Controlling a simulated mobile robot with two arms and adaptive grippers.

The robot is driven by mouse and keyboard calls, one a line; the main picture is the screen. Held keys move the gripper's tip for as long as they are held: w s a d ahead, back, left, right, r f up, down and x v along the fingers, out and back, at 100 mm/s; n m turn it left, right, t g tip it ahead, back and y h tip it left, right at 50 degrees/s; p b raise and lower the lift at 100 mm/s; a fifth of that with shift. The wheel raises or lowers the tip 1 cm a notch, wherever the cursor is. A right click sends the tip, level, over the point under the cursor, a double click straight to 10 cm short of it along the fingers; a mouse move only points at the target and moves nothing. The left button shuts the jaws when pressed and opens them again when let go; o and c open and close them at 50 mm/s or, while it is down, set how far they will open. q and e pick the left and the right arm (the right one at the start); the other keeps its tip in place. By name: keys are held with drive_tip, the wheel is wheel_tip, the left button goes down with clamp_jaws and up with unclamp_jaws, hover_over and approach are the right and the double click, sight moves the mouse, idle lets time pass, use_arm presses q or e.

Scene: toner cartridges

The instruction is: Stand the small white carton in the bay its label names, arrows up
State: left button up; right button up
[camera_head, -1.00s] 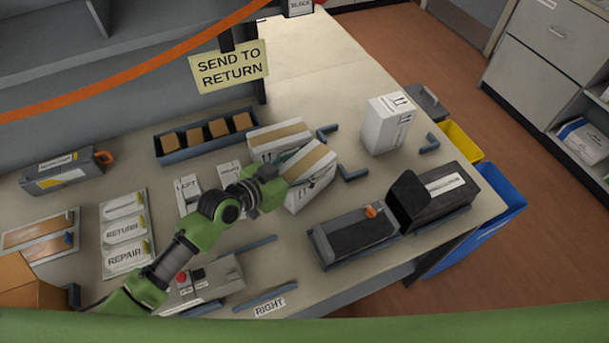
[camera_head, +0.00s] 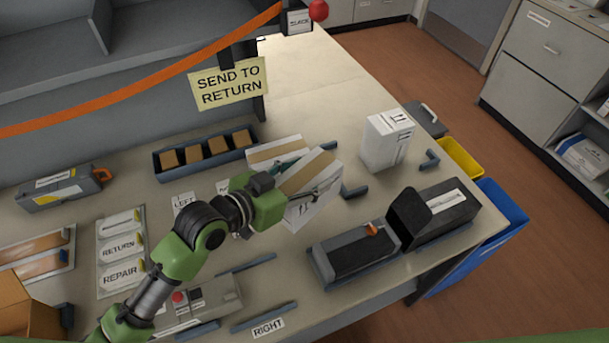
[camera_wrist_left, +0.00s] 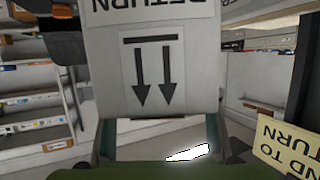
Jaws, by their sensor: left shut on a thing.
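My left gripper (camera_head: 318,172) is shut on a small white carton (camera_head: 303,212) with a brown tape strip on top. In the left wrist view the same carton (camera_wrist_left: 158,90) shows a RETURN label (camera_wrist_left: 150,8) and two arrows. Both look inverted there, as does the sign reading SEND TO RETURN (camera_wrist_left: 288,145), so the arrows point up. In the head view the yellow sign (camera_head: 228,84) hangs at the shelf. A second, similar taped carton (camera_head: 262,155) stands right behind the held one. My right gripper is not seen.
Another white carton (camera_head: 385,150) with arrows stands to the right, near a blue corner bracket (camera_head: 429,160). Black equipment (camera_head: 350,250) occupies the front right. A tray of brown blocks (camera_head: 160,163) lies behind. Yellow and blue bins (camera_head: 490,235) stand beyond the table edge.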

use_arm(q)
drive_tip(key=s+r+b, duration=0.1)
drive_tip(key=s+r, duration=0.3)
drive_tip(key=s, duration=0.5)
drive_tip(key=shift+d+r, duration=0.15)
drive_tip(key=shift+d, duration=0.2)
